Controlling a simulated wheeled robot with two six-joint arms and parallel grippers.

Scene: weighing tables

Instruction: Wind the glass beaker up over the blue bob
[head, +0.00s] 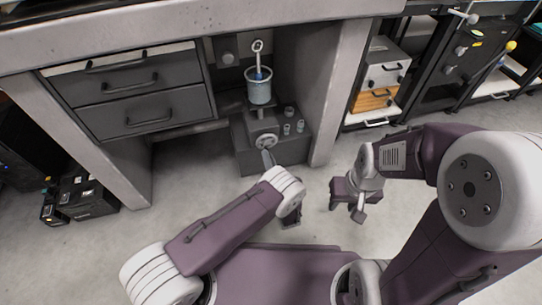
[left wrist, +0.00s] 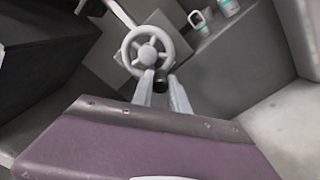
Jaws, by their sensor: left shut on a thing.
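The glass beaker (head: 259,95) stands on a small platform above a grey box-shaped stand (head: 240,145) under the bench. The blue bob (head: 259,76) hangs from a pale rod with a ring at the top and shows at the beaker's mouth; its lower end is hard to make out. A grey handwheel (head: 264,141) is on the stand's front; it also shows in the left wrist view (left wrist: 147,52). My left gripper (head: 267,158) is shut on the wheel's dark crank handle (left wrist: 160,82). My right gripper (head: 350,202) hangs apart, over the floor; its jaw opening is unclear.
A bench leg (head: 342,90) is close on the right, and a drawer unit (head: 140,95) is on the left. The floor in front is clear.

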